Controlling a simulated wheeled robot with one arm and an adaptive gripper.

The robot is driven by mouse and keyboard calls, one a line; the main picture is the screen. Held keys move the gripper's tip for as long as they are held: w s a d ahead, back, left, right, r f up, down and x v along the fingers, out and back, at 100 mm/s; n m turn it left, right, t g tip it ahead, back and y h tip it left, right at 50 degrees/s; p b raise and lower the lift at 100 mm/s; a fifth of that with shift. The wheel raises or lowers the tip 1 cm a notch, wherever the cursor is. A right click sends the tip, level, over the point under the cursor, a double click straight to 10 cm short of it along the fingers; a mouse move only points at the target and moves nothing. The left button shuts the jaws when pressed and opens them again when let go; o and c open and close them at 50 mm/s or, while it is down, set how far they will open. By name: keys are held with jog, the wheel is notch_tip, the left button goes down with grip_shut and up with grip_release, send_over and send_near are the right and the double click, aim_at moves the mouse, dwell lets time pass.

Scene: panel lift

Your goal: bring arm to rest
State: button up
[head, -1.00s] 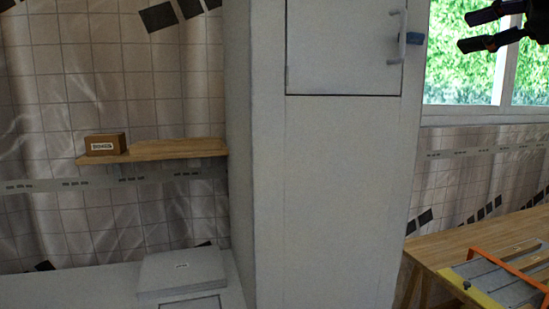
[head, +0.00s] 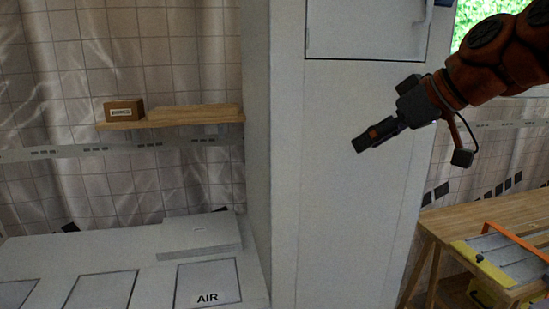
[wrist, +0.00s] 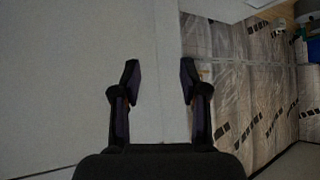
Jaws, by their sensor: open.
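My gripper (head: 362,143) hangs in the air in front of the tall white cabinet (head: 340,200) in the head view. It points down and to the left at the end of my orange arm. In the wrist view my gripper (wrist: 158,80) shows two dark fingers spread apart, with nothing between them. The cabinet's pale surface fills the left of that view. I cannot tell how far the fingertips are from it.
A wall shelf (head: 200,114) at left holds a small brown box (head: 124,110). Below is a white counter (head: 50,260) with a panel marked AIR (head: 208,283). At right stands a wooden table (head: 500,212) with a yellow and orange tool (head: 500,255).

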jog(key=s+a+f+m+g+h, duration=0.2)
jog(key=s+f, duration=0.4)
jog(key=f, duration=0.4)
jog(key=s+a+f+m+g+h, duration=0.1)
jog(key=s+a+f+m+g, duration=0.3)
jog(key=f, duration=0.7)
jog(key=s+d+f+m+g+h, duration=0.1)
jog(key=s+d+f+h, duration=0.1)
jog(key=s+f, duration=0.6)
jog(key=s+d+f+m+g+h, duration=0.1)
jog(key=s+d+f, duration=0.4)
jog(key=s+f, duration=0.3)
jog(key=s, duration=0.3)
jog(key=shift+g+h, duration=0.3)
jog(key=shift+h, duration=0.1)
jog(key=shift+d, duration=0.1)
